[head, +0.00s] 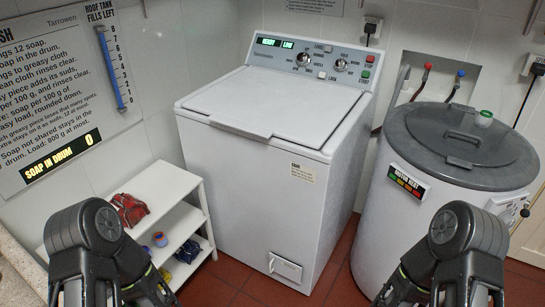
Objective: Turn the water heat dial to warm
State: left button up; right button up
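The white washing machine (270,150) stands in the middle with its lid shut. Its sloped back panel (318,62) carries two round dials, a left dial (303,59) and a right dial (340,65). The print around them is too small to tell which one is the water heat dial or where either points. A red STOP button and a green START button sit right of the dials. My two dark arms show at the lower left and lower right, well in front of the machine. No gripper fingers show.
A white shelf unit (165,188) with a red cloth (130,209) and other small items stands left of the machine. A white tank (400,225) with a grey lid (460,140) and a coloured heat label (407,180) stands at right. Red tiled floor shows between machine and tank.

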aim_at(341, 66)
jog(key=i+l+z, duration=0.55)
jog(key=l+z, duration=0.2)
jog(key=i+l+z, duration=0.2)
jog(key=i+z, duration=0.15)
